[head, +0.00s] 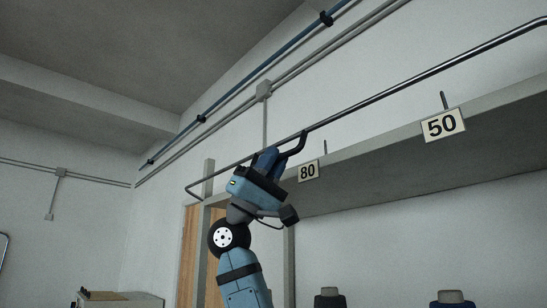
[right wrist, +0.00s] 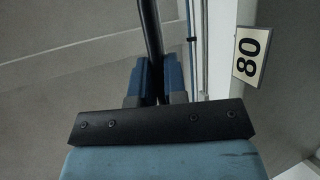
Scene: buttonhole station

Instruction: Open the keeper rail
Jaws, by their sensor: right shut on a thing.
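The keeper rail (head: 400,88) is a long thin dark bar above the front edge of the shelf. It runs from the upper right down to a bent end at the left. My left gripper is not in view.
The shelf (head: 380,138) carries an 80 sign (head: 308,171) close to the right of my gripper and a 50 sign (head: 442,124) farther right. Pipes (head: 240,85) run along the wall behind. Two dark objects with grey tops (head: 450,297) stand below. Open air lies left of my arm.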

